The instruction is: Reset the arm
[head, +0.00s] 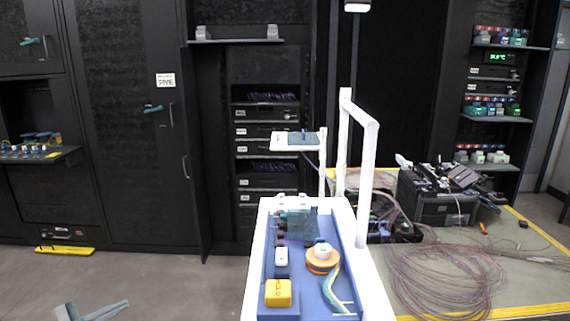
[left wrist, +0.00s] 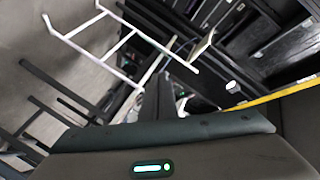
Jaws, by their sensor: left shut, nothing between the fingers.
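My left gripper (head: 98,310) shows at the bottom left edge of the head view, low over the grey floor. Only a part of it is in the picture. It is shut and holds nothing. It is well to the left of the white-framed cart (head: 372,285) and touches nothing that I can see. The left wrist view shows its dark housing with a lit green indicator (left wrist: 153,168). My right gripper is in neither view.
The cart carries a blue tray with a yellow box (head: 278,293), an orange spool (head: 322,261) and a small white device (head: 281,257). Dark cabinets and racks line the back. Loose cables (head: 445,275) cover the floor at right.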

